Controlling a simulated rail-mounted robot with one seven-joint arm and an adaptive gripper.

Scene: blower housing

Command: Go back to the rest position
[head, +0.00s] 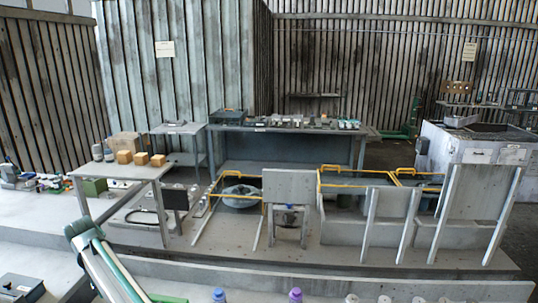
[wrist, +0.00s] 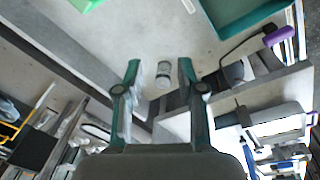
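My gripper (wrist: 159,68) shows in the wrist view with its two green and grey fingers spread apart. Nothing is held between the fingers. A small white cylinder (wrist: 163,75) shows in the gap between the fingertips; it appears to stand on the grey surface beyond them, apart from the gripper. In the head view part of my arm rises at the lower left; I cannot make out the gripper there.
A grey table (head: 117,171) with orange-brown boxes (head: 141,158) stands at the left. Yellow rails (head: 357,186) and upright grey panels (head: 290,186) stand in the middle. A long workbench (head: 287,134) holds many small parts. The wrist view shows a green tray (wrist: 240,28) and a purple-ended tool (wrist: 278,37).

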